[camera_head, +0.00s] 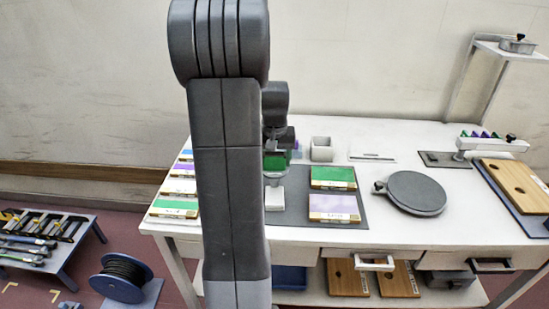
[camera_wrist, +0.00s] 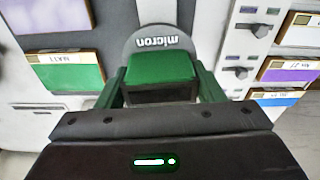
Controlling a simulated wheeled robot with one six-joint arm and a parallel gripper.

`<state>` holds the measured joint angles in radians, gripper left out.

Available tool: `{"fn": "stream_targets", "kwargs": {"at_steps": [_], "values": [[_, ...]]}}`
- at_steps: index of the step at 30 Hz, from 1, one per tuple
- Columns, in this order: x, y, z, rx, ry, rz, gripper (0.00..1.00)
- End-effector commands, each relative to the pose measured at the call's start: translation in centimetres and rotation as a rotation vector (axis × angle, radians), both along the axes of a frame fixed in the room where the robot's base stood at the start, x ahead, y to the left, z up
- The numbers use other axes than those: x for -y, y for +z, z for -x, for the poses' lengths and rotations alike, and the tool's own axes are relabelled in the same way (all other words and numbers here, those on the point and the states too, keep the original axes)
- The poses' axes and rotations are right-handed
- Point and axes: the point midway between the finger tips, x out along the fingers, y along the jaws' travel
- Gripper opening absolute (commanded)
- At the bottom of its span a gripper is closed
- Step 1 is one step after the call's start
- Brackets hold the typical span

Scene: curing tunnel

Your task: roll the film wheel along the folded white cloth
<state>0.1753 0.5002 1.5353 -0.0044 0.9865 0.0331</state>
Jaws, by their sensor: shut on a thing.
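The film wheel, a grey disc marked "micron" (camera_wrist: 150,42) with a green block-like handle (camera_wrist: 162,68), shows in the wrist view. My gripper (camera_wrist: 162,80) has its green fingers on both sides of that handle and is shut on it. In the head view my gripper (camera_head: 276,160) is low over the dark mat, partly hidden behind my arm. The folded white cloth (camera_head: 275,199) lies on the mat just in front of and below the wheel. Whether the wheel touches the cloth is not clear.
A green-topped box (camera_head: 333,177) and a lilac-topped box (camera_head: 335,208) lie right of the cloth on the mat (camera_head: 300,213). A round grey plate (camera_head: 416,192) stands further right. More coloured boxes (camera_head: 174,207) line the table's left.

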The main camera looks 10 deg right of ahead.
Motion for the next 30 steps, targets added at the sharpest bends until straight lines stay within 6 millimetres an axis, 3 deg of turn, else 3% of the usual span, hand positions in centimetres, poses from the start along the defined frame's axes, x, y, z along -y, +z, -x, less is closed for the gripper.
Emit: {"fn": "stream_targets", "kwargs": {"at_steps": [21, 30], "values": [[-1.1, 0.0, 5.4, 0.002, 0.0, 0.0, 0.3], [-1.2, 0.0, 5.7, 0.002, 0.0, 0.0, 0.3]]}}
